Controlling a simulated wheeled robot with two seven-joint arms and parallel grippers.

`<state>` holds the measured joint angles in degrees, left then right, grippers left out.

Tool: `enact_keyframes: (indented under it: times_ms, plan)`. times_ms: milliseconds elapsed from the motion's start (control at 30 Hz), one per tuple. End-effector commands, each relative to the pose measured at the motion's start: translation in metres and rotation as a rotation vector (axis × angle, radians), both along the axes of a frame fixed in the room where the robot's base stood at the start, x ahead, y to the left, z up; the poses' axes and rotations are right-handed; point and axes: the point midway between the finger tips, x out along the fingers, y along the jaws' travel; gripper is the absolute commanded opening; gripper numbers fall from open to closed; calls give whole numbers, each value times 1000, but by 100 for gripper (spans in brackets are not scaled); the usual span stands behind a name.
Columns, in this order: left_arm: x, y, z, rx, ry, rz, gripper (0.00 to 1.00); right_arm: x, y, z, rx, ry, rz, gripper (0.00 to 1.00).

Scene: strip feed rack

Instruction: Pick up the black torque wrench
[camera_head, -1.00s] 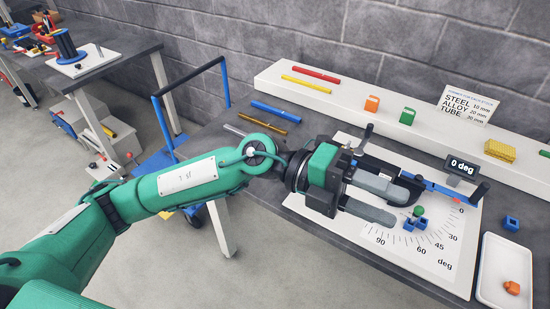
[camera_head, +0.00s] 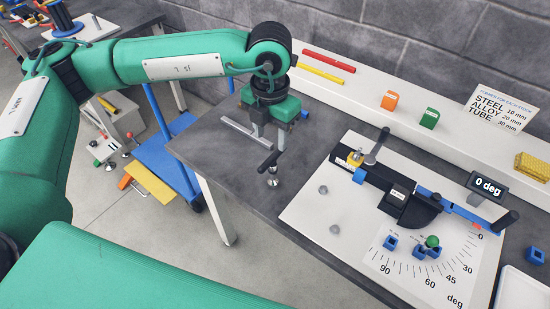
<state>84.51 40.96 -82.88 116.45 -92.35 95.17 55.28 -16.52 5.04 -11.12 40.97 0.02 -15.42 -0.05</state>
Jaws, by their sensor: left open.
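A small black tool with a bar-like handle and a silver round end, which looks like the black torque wrench (camera_head: 268,163), is at the front edge of the dark bench. My left gripper (camera_head: 268,138) points down just above and behind it, with its grey fingers apart. Nothing shows between the fingers, and I cannot tell whether they touch the tool. A grey tube (camera_head: 238,130) lies partly behind the gripper. My right gripper is not in view.
Red (camera_head: 329,60) and yellow (camera_head: 320,71) tubes lie on the white shelf. The bench (camera_head: 225,160) left of the gripper is mostly clear.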

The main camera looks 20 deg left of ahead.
Motion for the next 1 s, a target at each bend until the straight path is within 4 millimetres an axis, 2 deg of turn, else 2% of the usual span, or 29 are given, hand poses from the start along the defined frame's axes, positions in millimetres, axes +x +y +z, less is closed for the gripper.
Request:
enact_keyframes:
  times_ms: [100,233,367,500,600,800,1000]
  plan:
    - [-1,0,-24,0,5,0,47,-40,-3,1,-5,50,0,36]
    - [0,0,-46,-1,5,0,47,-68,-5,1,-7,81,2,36]
    - [0,-1,-58,-2,3,-1,47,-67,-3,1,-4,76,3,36]
    - [1,-1,-66,-3,4,-1,47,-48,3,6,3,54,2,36]
    - [4,-1,-79,-2,6,-1,47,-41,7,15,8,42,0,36]
    - [6,-1,-108,-3,4,-1,47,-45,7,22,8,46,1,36]
    - [6,-1,-113,-3,2,-1,47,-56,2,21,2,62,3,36]
